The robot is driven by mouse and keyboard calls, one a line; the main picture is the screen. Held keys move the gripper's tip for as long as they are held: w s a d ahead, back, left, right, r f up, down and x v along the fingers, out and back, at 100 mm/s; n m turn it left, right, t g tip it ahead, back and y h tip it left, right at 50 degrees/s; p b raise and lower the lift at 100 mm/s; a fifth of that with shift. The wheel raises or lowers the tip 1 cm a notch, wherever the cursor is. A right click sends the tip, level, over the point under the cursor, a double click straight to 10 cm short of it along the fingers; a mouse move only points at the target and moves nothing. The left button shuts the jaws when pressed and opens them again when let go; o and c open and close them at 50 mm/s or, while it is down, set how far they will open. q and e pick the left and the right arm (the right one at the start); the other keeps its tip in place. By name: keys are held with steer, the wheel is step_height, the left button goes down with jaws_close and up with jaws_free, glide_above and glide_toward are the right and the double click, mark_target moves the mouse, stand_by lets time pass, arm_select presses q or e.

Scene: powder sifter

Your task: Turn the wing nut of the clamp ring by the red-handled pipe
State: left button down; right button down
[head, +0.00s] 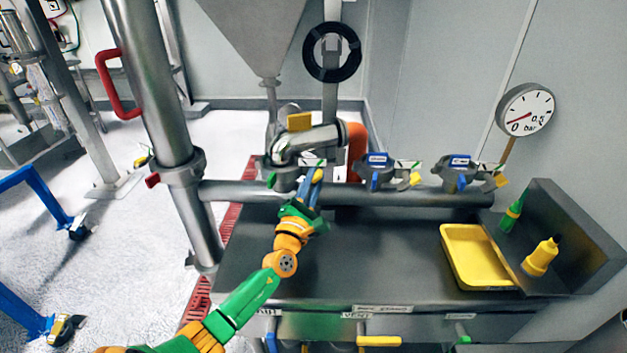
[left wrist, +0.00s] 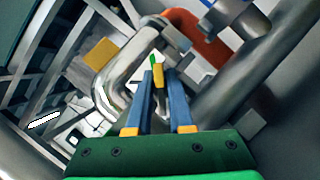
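A steel elbow pipe (head: 300,145) stands at mid-bench with an orange-red part (head: 355,150) beside it; both also show in the left wrist view, the elbow (left wrist: 118,72) and the orange-red part (left wrist: 200,30). A clamp ring (head: 284,176) sits at the elbow's foot. Its small yellow-green wing nut (left wrist: 157,76) is between the blue fingertips of my left gripper (head: 316,177), which appear closed on it. Another vertical pipe (head: 150,90) on the left has a red handle (head: 112,84) and its own clamp ring (head: 183,168). My right gripper is not in view.
Two more clamps, a near one (head: 382,172) and a far one (head: 462,173), sit along the horizontal pipe (head: 340,193). The dark bench top (head: 370,260) is clear in the middle.

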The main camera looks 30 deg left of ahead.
arm_select(q)
steer(key=shift+f+n+y+b, duration=0.1)
steer(key=shift+n+y+b, duration=0.4)
steer(key=shift+n+b, duration=0.3)
steer(key=n+y+b, duration=0.2)
steer(key=n+b, duration=0.1)
steer(key=n, duration=0.1)
steer(key=shift+a+n, duration=0.1)
steer(key=shift+n, duration=0.3)
steer(key=n+y+b, duration=0.1)
steer(key=n, duration=0.1)
steer(key=n+y+b, duration=0.1)
steer(key=n+b, duration=0.1)
steer(key=n, duration=0.1)
steer(key=shift+s+g+y, duration=0.1)
steer(key=shift+g+y, duration=0.3)
steer(key=n+g+y+b, duration=0.1)
steer(key=n, duration=0.2)
steer(key=n+g+y+b, duration=0.1)
steer(key=n+b, duration=0.1)
steer(key=n, duration=0.2)
steer(key=shift+a+y, duration=0.15)
steer(key=shift+y, duration=0.25)
steer(key=shift+s+a+n+g+y+b, duration=0.1)
steer(key=shift+n+g+y+b, duration=0.5)
steer(key=shift+n, duration=0.9)
steer(key=shift+n+g+y+b, duration=0.2)
steer(key=shift+n+g+b, duration=0.2)
steer(key=shift+n+g, duration=0.8)
steer(key=shift+n, duration=0.6)
